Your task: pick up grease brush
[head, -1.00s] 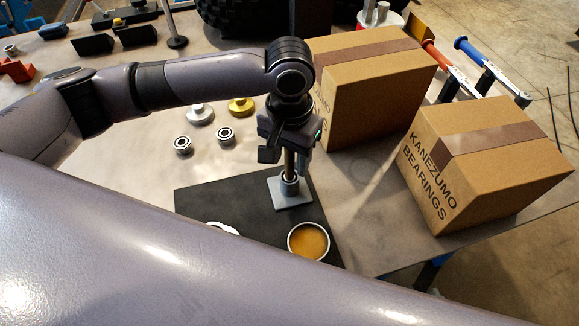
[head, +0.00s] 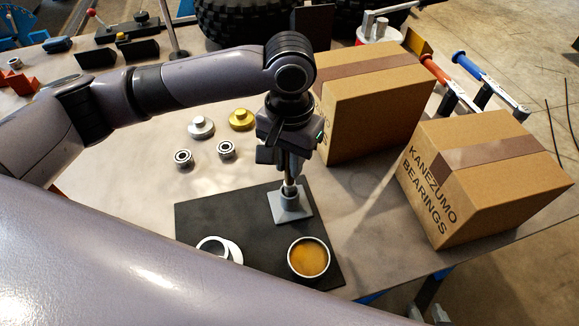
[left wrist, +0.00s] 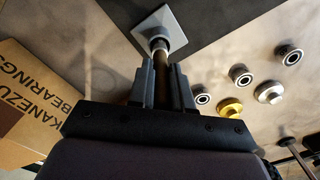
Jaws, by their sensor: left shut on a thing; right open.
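The grease brush (head: 288,181) is an upright metal-and-brown shaft, and it also shows in the left wrist view (left wrist: 172,84). My left gripper (head: 287,160) is above the black mat, shut on the shaft between its two fingers (left wrist: 163,70). Below the shaft is a grey square-based stand (head: 290,206) with a short socket, also in the left wrist view (left wrist: 166,22). The shaft's lower end meets the socket in the picture; whether it is inside or just above, I cannot tell. My right gripper is not in view.
On the mat (head: 258,268) are an amber-filled tin (head: 309,259) and a white ring-shaped piece (head: 232,250). Two cardboard boxes (head: 375,108) (head: 475,205) stand to the right. Bearings (head: 184,158) and flanged parts (head: 241,119) lie behind the mat. My large arm link covers the lower left.

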